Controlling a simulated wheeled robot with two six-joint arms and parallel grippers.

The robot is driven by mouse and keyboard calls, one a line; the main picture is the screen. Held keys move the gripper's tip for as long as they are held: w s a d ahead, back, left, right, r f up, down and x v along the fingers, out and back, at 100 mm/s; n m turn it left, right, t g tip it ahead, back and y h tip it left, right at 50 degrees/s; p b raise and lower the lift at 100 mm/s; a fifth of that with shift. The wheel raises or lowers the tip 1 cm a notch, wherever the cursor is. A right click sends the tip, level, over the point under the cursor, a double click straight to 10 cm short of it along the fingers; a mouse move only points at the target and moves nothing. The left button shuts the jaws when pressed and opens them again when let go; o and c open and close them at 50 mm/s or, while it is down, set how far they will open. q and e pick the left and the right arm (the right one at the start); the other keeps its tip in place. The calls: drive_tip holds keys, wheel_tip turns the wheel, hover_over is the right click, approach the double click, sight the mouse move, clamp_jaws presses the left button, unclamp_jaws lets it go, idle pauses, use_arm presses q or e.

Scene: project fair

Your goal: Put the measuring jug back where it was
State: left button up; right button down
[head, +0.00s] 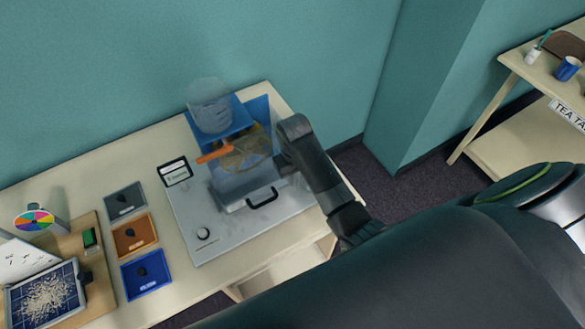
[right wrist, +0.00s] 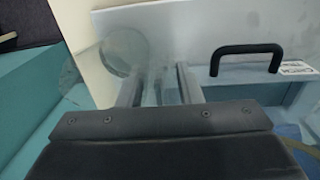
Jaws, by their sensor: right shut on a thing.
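My right gripper (head: 284,163) is low at the right side of the blue apparatus on the grey base plate. In the right wrist view the right gripper (right wrist: 158,88) is shut on a clear, see-through round vessel, which I take for the measuring jug (right wrist: 124,52). The jug lies between and to the left of the fingers, close over the base plate's edge; I cannot tell whether it touches. In the head view it is mostly hidden by my gripper. My left gripper is not in view.
A clear marked container (head: 209,106) stands on the blue apparatus (head: 240,122). The grey base plate (head: 236,236) has a black handle (head: 262,198) and a knob. Grey, orange and blue trays (head: 147,284) lie at its left. The teal wall is close behind.

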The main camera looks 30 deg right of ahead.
drive_tip(key=shift+w+f, duration=0.1)
drive_tip(key=shift+w, duration=0.1)
drive_tip(key=shift+s, duration=0.35)
drive_tip(key=c, duration=1.1)
unclamp_jaws()
drive_tip(key=shift+o, duration=0.4)
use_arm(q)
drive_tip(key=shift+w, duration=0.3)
